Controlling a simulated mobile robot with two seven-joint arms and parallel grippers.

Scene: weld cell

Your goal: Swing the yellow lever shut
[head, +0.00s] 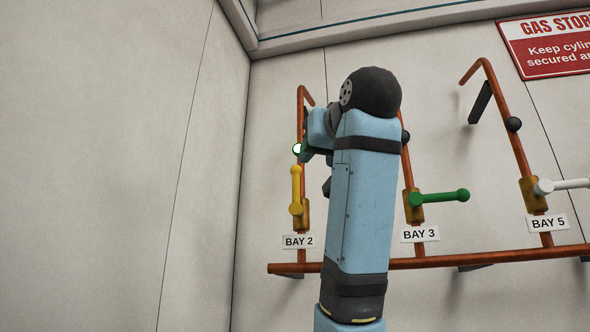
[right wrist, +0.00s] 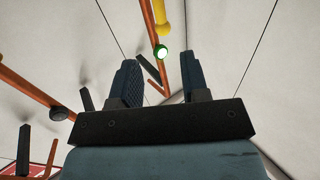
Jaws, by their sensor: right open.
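The yellow lever (head: 296,185) stands nearly upright, in line with the copper pipe at the BAY 2 label (head: 299,242). Its pivot end is on the brass valve body (head: 304,213). In the right wrist view, part of the yellow lever (right wrist: 161,16) shows at the top edge, beyond the fingers. My right gripper (right wrist: 158,68) is open, with nothing between its fingers. In the head view my right forearm hides most of it, and it is near the pipe, above the lever and apart from it. My left gripper is out of view.
A round lamp with a green glow (head: 297,149) sits just above the lever, also in the right wrist view (right wrist: 160,53). A green lever (head: 440,197) at BAY 3 and a white lever (head: 565,185) at BAY 5 stick out sideways. A copper manifold pipe (head: 440,262) runs below.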

